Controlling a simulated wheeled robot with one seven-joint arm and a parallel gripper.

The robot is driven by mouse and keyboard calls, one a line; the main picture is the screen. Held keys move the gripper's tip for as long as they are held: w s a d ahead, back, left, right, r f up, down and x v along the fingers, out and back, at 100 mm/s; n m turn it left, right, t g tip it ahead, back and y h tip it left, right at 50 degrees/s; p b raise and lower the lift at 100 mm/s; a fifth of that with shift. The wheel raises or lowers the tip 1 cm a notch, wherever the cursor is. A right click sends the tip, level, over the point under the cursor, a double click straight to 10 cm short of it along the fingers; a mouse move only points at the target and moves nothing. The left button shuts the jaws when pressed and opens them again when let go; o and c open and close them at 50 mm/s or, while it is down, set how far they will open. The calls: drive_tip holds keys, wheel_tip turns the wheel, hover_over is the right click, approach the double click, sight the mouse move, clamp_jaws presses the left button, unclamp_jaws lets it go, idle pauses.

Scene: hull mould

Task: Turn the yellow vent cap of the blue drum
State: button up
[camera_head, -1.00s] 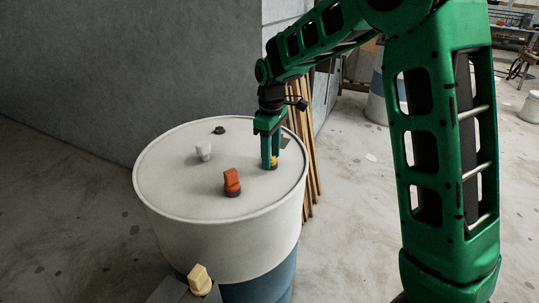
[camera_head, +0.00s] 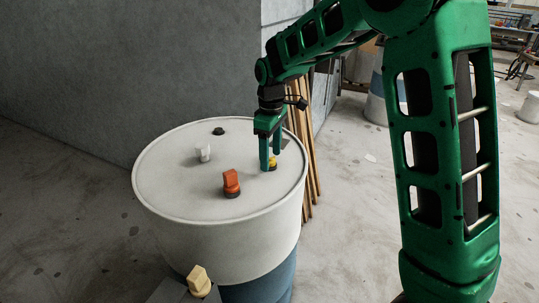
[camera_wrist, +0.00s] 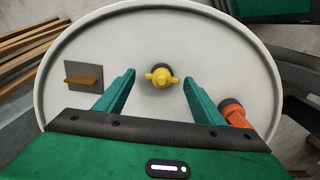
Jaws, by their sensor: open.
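The yellow vent cap (camera_wrist: 161,77) sits on the pale lid (camera_wrist: 105,45) of the drum, and its two wings lie roughly left to right in the wrist view. In the head view the cap (camera_head: 272,161) is partly hidden by a finger. The drum (camera_head: 215,240) has a white upper part and a blue lower part. My gripper (camera_wrist: 158,95) is open and empty, pointing down over the lid, with one finger on each side of the cap and clear gaps to both. In the head view my gripper (camera_head: 270,158) is at the right part of the lid.
A white knob (camera_head: 203,152) and a black plug (camera_head: 218,131) are also on the lid. Wooden planks (camera_head: 309,140) lean behind the drum. A beige block (camera_head: 199,279) is in front.

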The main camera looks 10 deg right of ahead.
sight(273, 159)
wheel_tip(273, 159, up, 10)
drive_tip(key=shift+r, duration=0.25)
drive_tip(key=shift+w, duration=0.1)
drive_tip(key=s+d+m, duration=0.9)
drive_tip(key=s+d, duration=0.7)
drive_tip(key=d, duration=0.2)
drive_tip(key=s+d+f+m, duration=0.3)
drive_tip(key=s+m, duration=0.1)
drive_tip(key=s, duration=0.7)
drive_tip(key=s+d+f+m, duration=0.3)
drive_tip(key=s+m, duration=0.1)
drive_tip(key=s, duration=0.6)
drive_tip(key=shift+s+f, duration=0.15)
drive_tip(key=shift+s, duration=0.2)
